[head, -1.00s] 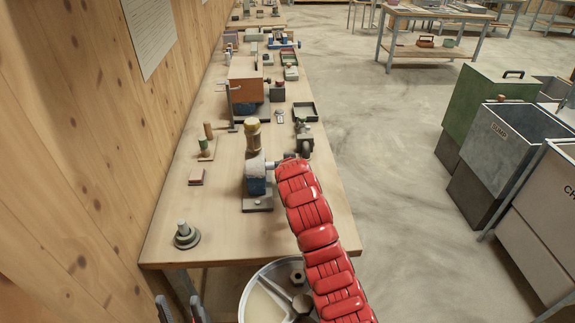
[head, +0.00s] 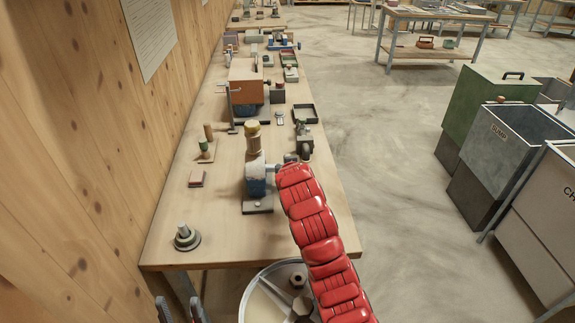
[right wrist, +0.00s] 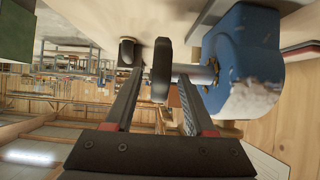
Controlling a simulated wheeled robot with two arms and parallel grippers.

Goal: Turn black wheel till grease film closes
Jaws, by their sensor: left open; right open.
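A blue and white machine body (head: 257,180) with a brass-coloured top (head: 253,135) stands on the bench. In the right wrist view the body (right wrist: 245,60) carries a shaft that ends in a black wheel (right wrist: 161,68), seen nearly edge-on. My right gripper (right wrist: 158,78) is open, with the wheel between its fingertips; I cannot tell whether either finger touches it. In the head view my red right arm reaches to the machine's right side and hides its own fingers. My left gripper (head: 181,308) is open and empty, low at the bench's near left. I cannot make out the grease film.
The wooden bench (head: 220,235) runs along the wall. A stepped grey piece (head: 187,238), a small block (head: 197,178) and a dark fitting (head: 304,140) stand near the machine. An orange-brown box (head: 246,80) is farther back. Bins (head: 512,140) stand across open floor at right.

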